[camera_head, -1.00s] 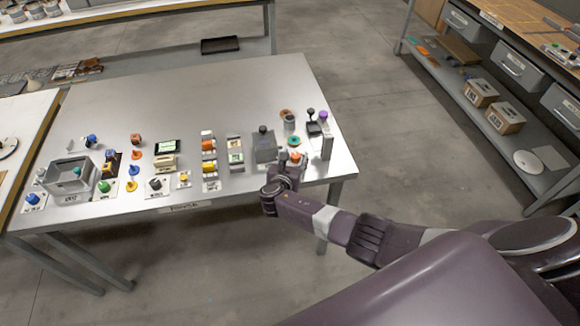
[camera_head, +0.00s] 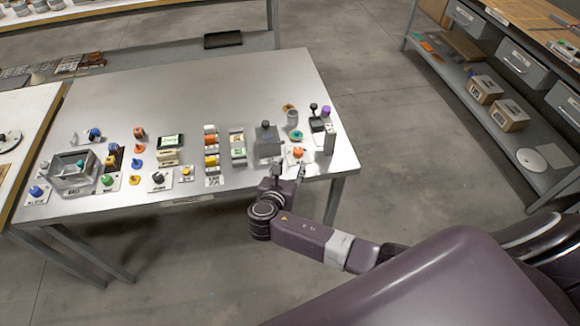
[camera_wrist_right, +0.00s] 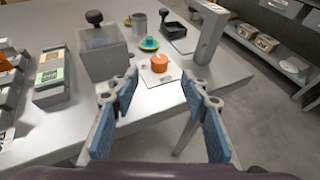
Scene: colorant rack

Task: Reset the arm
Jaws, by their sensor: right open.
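My right gripper (camera_head: 288,172) is at the front edge of the metal table (camera_head: 230,85), near its right end. In the right wrist view the two blue-padded fingers (camera_wrist_right: 155,112) of this gripper are spread apart with nothing between them. An orange knob (camera_wrist_right: 159,63) on a white plate lies on the table just beyond the fingertips; it also shows in the head view (camera_head: 298,153). My right arm comes in from the lower right. My left gripper is not in view.
A grey box (camera_head: 268,142) with a dark knob and an upright grey block (camera_head: 330,139) stand beyond the gripper. Colored blocks and knobs and an open grey bin (camera_head: 72,181) stand to the left. The table's back half is clear. A shelf (camera_head: 480,110) stands right.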

